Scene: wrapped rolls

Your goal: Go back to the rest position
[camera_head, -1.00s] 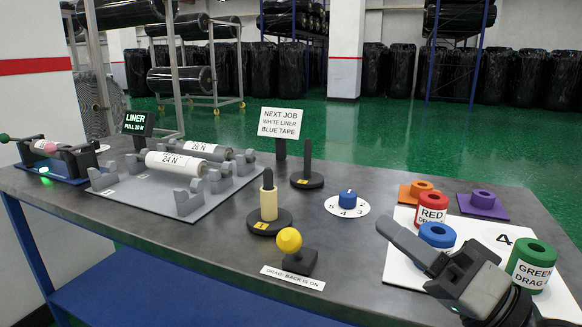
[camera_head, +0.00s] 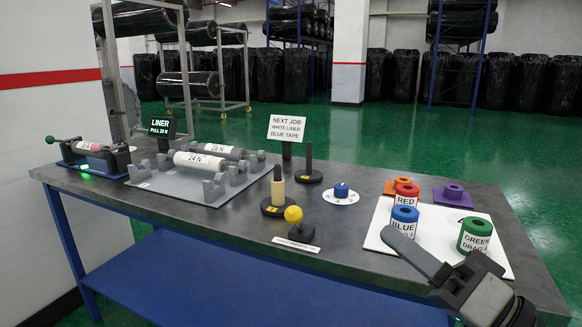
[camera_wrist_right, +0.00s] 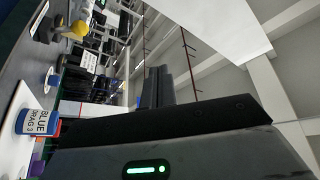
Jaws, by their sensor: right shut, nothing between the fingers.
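The blue drag roll (camera_head: 403,222) stands on the white mat (camera_head: 437,240), just behind the fingers in the picture. The blue roll also shows at the left of the right wrist view (camera_wrist_right: 36,121). My left gripper is not in view.
The grey table (camera_head: 340,238) holds a green roll (camera_head: 474,236), a red roll (camera_head: 407,194), a yellow-knobbed lever (camera_head: 294,215), two upright posts and a cradle rack with white-labelled rollers (camera_head: 200,161). A sign (camera_head: 287,129) stands behind. Green floor is open beyond the table.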

